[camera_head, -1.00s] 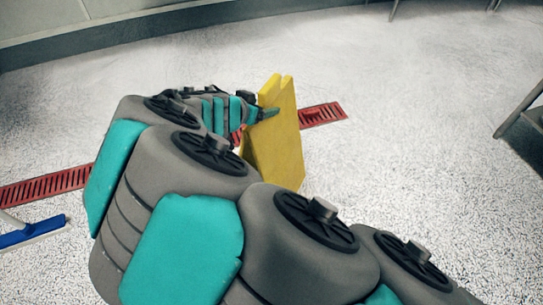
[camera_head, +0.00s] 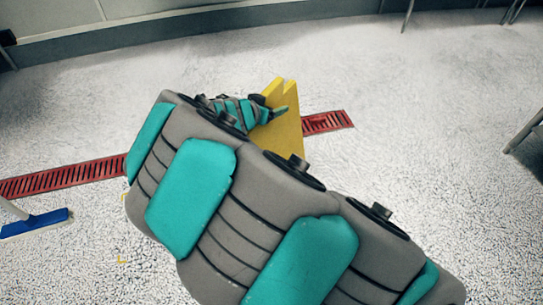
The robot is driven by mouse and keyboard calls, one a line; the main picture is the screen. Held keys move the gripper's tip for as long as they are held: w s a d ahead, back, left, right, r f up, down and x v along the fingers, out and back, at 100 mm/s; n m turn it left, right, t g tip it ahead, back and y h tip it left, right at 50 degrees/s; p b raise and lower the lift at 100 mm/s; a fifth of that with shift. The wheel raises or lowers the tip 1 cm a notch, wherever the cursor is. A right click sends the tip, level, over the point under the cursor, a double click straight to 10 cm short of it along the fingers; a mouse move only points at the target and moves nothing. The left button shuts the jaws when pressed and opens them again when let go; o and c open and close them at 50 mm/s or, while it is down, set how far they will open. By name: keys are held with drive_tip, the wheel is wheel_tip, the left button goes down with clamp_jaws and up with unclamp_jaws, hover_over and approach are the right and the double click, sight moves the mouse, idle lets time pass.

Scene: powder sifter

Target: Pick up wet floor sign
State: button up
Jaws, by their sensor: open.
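The yellow wet floor sign (camera_head: 289,128) stands upright on the speckled floor near the middle of the view, its two panels meeting near the top. My gripper (camera_head: 275,106) is at the sign's upper left part, with a teal finger reaching across the front of the sign near its top. The gripper is open; I cannot tell whether it touches the sign. My arm hides the lower part of the sign and much of the gripper.
A red floor drain grate (camera_head: 65,179) runs across the floor behind the arm and sign. Dark metal legs (camera_head: 525,130) stand at the right.

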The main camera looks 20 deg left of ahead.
drive_tip(key=shift+w, duration=0.1)
clamp_jaws()
idle(0.6)
idle(0.8)
